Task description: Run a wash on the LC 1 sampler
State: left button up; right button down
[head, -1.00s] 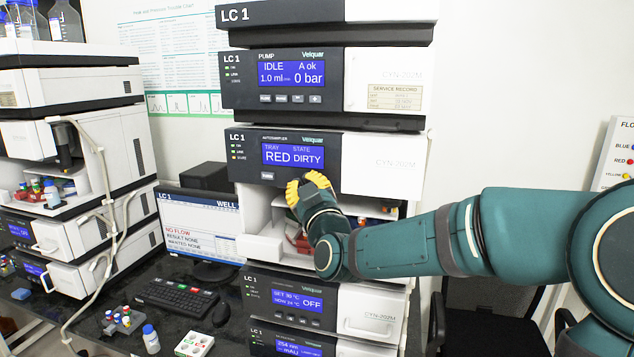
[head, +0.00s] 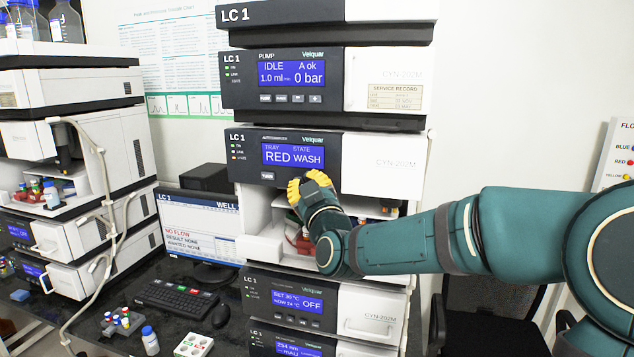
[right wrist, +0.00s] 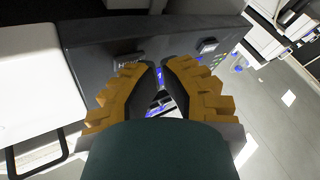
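The LC 1 autosampler (head: 285,153) is the module below the pump in the middle stack in the head view. Its blue display (head: 292,156) reads TRAY RED, STATE WASH. A small key (head: 267,176) sits below the display at the left. My right gripper (head: 308,186), with yellow fingers, is just right of this key, at the panel's lower edge. In the right wrist view the fingers (right wrist: 165,65) draw together close to the dark panel, beside a labelled key (right wrist: 129,59). They hold nothing visible. Whether they touch the panel is not clear. My left gripper is out of view.
The pump (head: 285,78) above shows IDLE, 0 bar. The sampler's open bay (head: 265,245) lies behind my right forearm. Another instrument stack (head: 75,150) stands left.

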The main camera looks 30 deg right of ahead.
jog(key=shift+s+a, duration=0.55)
dwell(0.4)
jog(key=s+a, duration=0.3)
jog(key=a, duration=0.1)
jog(key=shift+s, duration=0.15)
dwell(0.9)
